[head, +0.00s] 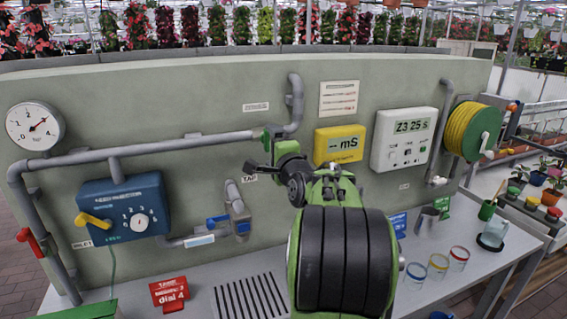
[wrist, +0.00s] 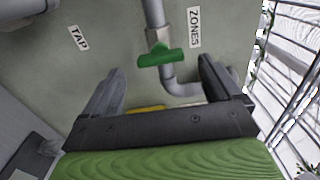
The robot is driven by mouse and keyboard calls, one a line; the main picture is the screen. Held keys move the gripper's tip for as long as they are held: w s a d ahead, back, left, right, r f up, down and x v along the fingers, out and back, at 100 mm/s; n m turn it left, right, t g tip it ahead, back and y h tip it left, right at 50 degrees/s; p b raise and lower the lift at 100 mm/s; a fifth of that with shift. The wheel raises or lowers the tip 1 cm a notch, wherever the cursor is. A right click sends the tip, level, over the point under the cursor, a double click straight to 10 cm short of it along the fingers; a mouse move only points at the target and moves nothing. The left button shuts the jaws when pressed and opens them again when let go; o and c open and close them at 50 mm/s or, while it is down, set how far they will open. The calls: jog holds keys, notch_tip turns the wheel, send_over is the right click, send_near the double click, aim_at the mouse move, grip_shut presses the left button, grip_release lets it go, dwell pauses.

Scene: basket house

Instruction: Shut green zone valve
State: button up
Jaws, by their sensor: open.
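The green valve handle (wrist: 161,57) shows in the wrist view on a metal body on a grey pipe (wrist: 155,14), beside the ZONES label (wrist: 194,27). The handle lies across the line of the pipe. My gripper (wrist: 161,66) is open, its two dark fingers spread to either side below the handle. Nothing shows between the fingers touching them, and the handle looks apart from both.
The blue dial box (head: 126,208) with a yellow lever, the blue tap valve (head: 218,222), the yellow meter (head: 339,146), the white controller (head: 403,139) and the hose reel (head: 472,131) are on the wall. A red sign (head: 169,293) and several glasses stand on the bench.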

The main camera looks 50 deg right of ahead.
jog(key=b+v, duration=0.1)
jog(key=v, duration=1.1)
jog(key=shift+b, duration=0.4)
jog(key=a+f+n+g+y, duration=0.25)
jog(key=a+f+n, duration=0.2)
jog(key=a, duration=0.35)
jog(key=a+f+n+g+y, duration=0.1)
jog(key=a+f+n+y, duration=0.2)
jog(key=a+n, duration=0.35)
jog(key=a+f+n+g+y, duration=0.1)
jog(key=a+f+n+y, duration=0.2)
jog(key=a, duration=0.6)
jog(key=s+a+f+n+g, duration=0.2)
jog(key=s+a+f+n, duration=0.1)
jog(key=s+f+n, duration=0.1)
jog(key=s+a+f+n+g, duration=0.3)
jog(key=s+n, duration=0.3)
jog(key=s, duration=0.2)
jog(key=shift+s+a+f+g, duration=0.35)
jog(key=shift+s+a+f, duration=0.1)
jog(key=shift+f, duration=0.1)
